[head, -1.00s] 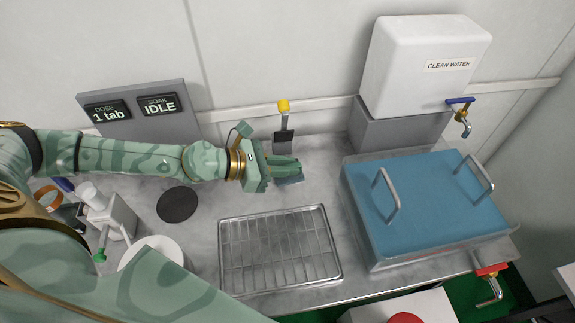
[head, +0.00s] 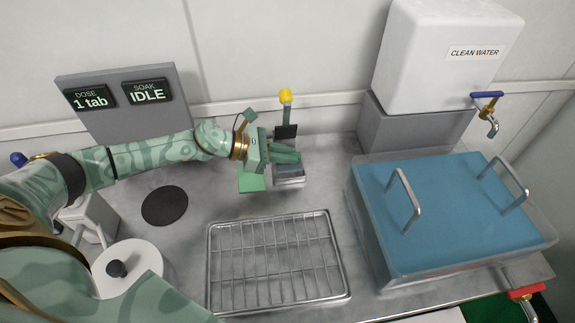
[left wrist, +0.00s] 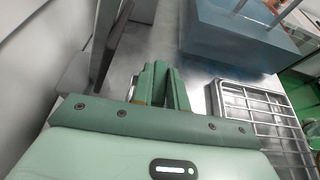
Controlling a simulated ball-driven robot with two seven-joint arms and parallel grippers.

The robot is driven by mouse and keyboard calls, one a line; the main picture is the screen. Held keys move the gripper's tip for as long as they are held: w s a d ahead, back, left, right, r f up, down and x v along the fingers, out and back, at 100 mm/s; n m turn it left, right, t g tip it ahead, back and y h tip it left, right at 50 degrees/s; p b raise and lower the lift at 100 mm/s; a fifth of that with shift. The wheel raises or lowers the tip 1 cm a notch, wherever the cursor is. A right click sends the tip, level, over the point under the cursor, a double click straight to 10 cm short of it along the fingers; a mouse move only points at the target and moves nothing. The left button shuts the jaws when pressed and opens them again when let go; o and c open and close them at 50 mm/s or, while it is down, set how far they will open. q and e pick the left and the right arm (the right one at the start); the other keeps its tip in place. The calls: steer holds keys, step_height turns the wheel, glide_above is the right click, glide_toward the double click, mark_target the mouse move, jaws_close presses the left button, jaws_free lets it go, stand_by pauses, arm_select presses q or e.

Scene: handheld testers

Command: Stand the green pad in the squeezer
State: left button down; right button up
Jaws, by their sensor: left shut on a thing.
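The squeezer (head: 289,182) is a small grey metal box at the back of the counter, with a dark plate and a yellow-knobbed lever behind it. My left gripper (head: 286,156) is over this box, its fingers pointing right. It also shows in the left wrist view (left wrist: 166,88), with its fingers close together. It is shut on what I take to be the green pad, mostly hidden by the fingers. A flat bright green piece (head: 251,183) shows below the palm, left of the box; I cannot tell whether it is part of the pad. My right gripper is not in view.
A wire rack tray (head: 276,262) lies in front of the squeezer. A lidded blue tub (head: 455,205) and a clean water tank (head: 440,50) stand at the right. A dark disc (head: 165,205) and a white round lid (head: 125,268) are at the left. A display panel stands behind my arm.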

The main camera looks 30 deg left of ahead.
arm_select(q)
steer(key=f, duration=0.1)
steer(key=f+b, duration=0.1)
steer(key=f, duration=0.2)
steer(key=shift+w+a+b, duration=0.15)
steer(key=shift+w+b, duration=0.15)
steer(key=shift+w, duration=0.05)
steer(key=shift+r, duration=0.1)
steer(key=shift+f, duration=0.2)
steer(key=c, duration=1.4)
jaws_free()
steer(key=shift+r, duration=0.2)
steer(key=shift+s+a+r, duration=0.15)
steer(key=shift+a, duration=0.1)
steer(key=p+v, duration=0.1)
steer(key=v, duration=0.6)
steer(key=shift+d, duration=0.1)
